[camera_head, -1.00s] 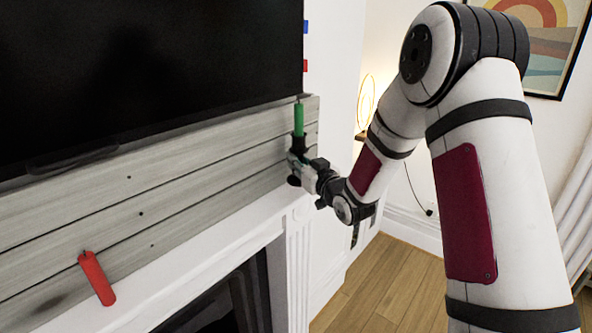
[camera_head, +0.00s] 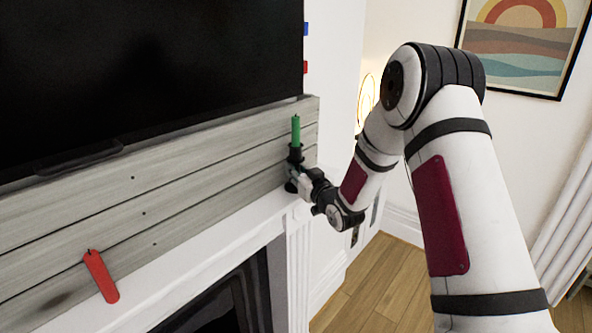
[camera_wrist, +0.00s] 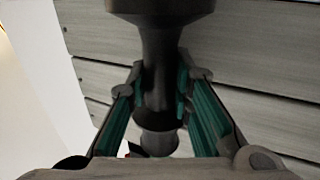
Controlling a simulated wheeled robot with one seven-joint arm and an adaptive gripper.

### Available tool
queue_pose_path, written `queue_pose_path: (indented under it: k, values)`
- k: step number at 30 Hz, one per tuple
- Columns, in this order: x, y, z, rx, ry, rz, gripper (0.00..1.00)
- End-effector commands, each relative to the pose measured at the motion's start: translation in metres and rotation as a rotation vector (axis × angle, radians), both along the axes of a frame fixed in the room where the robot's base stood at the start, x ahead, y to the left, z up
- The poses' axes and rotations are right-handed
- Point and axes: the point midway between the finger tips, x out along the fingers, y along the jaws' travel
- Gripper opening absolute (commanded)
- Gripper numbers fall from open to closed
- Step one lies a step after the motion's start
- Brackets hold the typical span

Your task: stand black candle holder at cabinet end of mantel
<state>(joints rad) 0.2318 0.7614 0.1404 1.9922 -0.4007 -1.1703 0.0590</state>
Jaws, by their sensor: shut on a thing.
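The black candle holder (camera_head: 295,153) with a green candle (camera_head: 295,130) in it stands upright at the right end of the white mantel (camera_head: 218,222). Its base appears at or very near the mantel top; I cannot tell for sure whether it touches. My gripper (camera_head: 298,172) is shut on the holder's stem, coming from the front right. In the wrist view the dark stem (camera_wrist: 160,85) is between the two green-padded fingers, with the wide cup above. The holder's lower part is partly hidden by the gripper.
A black television (camera_head: 150,70) hangs above. Mantel between red candle and holder is clear. A framed picture (camera_head: 525,40) hangs at right.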

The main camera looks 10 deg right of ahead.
Motion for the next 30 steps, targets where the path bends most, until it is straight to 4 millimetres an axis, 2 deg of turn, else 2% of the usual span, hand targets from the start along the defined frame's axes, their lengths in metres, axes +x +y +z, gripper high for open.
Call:
queue_pose_path:
  k: [3,4,6,19,23,30]
  values:
    - [0.0,0.0,-0.002,0.001,-0.003,0.0,0.0]
    - [0.0,0.0,-0.003,0.0,0.001,0.0,0.25]
    - [0.0,0.0,-0.003,0.0,0.001,0.0,0.4]
    - [-0.005,-0.001,0.0,0.0,0.002,0.0,0.4]
    - [-0.024,-0.006,0.0,-0.001,0.003,-0.001,0.4]
    - [-0.073,-0.019,0.0,0.0,0.003,-0.002,0.4]
